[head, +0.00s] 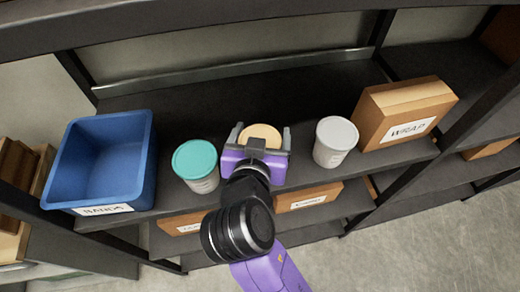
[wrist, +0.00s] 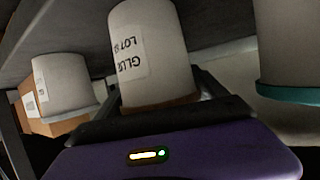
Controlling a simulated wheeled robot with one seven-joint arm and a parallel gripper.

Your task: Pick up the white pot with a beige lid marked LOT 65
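The white pot with a beige lid (head: 262,135) stands upright on the shelf, and its body is mostly hidden behind my gripper in the head view. In the wrist view, which is upside down, the pot (wrist: 152,50) has a label reading GLUE and LOT, with its number partly turned out of sight. My gripper (head: 262,131) is open, with one finger on each side of the pot near its lid. A narrow gap seems to show between fingers and pot; contact is not clear.
A white pot with a teal lid (head: 195,160) stands to the left and a pot with a grey lid (head: 336,135) to the right. A blue bin (head: 135,165) is farther left. A cardboard box marked WRAP (head: 400,115) is farther right. Bare shelf (head: 190,108) lies behind.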

